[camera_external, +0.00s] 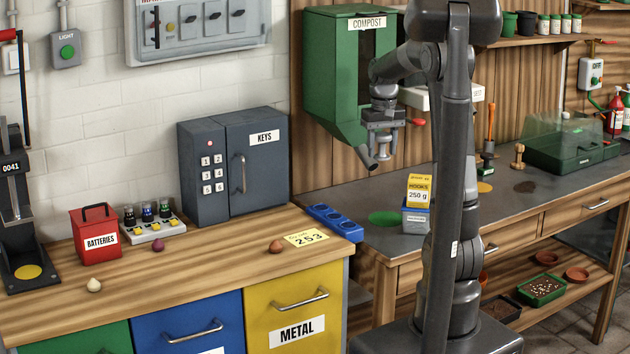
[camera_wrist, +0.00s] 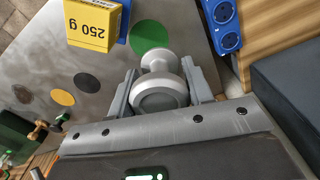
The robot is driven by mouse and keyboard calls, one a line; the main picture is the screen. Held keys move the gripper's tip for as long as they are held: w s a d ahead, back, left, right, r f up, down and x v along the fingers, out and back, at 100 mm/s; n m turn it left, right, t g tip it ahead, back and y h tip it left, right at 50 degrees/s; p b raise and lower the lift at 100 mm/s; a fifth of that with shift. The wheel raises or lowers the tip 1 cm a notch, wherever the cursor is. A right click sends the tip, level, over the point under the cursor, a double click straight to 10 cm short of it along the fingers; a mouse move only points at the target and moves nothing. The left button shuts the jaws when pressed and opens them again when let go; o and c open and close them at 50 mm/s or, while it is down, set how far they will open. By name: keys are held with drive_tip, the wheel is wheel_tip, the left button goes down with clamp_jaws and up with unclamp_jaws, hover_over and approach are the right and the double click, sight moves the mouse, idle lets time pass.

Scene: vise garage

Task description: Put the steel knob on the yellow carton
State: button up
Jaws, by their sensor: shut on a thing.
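The steel knob (camera_wrist: 158,92) is a pale grey double-ended piece with a round head and a narrower neck. My gripper (camera_wrist: 165,85) is shut on it, with one finger on each side. In the external view my gripper (camera_external: 384,137) holds the knob (camera_external: 384,153) in the air above the back bench. The carton (camera_wrist: 92,25) shows at the upper left in the wrist view, apart from the knob.
A green disc (camera_external: 385,218) lies on the bench left of the carton. The green compost bin (camera_external: 335,85) hangs on the wall behind my gripper.

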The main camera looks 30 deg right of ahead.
drive_tip(key=s+d+r+m, duration=0.2)
drive_tip(key=s+d+r, duration=0.1)
drive_tip(key=s+d, duration=0.5)
drive_tip(key=s+d+r+m, duration=0.25)
drive_tip(key=s+d, duration=0.35)
drive_tip(key=s, duration=0.3)
hover_over(420, 178)
wheel_tip(420, 178, down, 6)
drive_tip(key=shift+s, duration=0.15)
drive_tip(key=shift+a+f, duration=0.1)
drive_tip(key=shift+f, duration=1.95)
drive_tip(key=shift+f, duration=0.2)
drive_tip(key=o, duration=1.1)
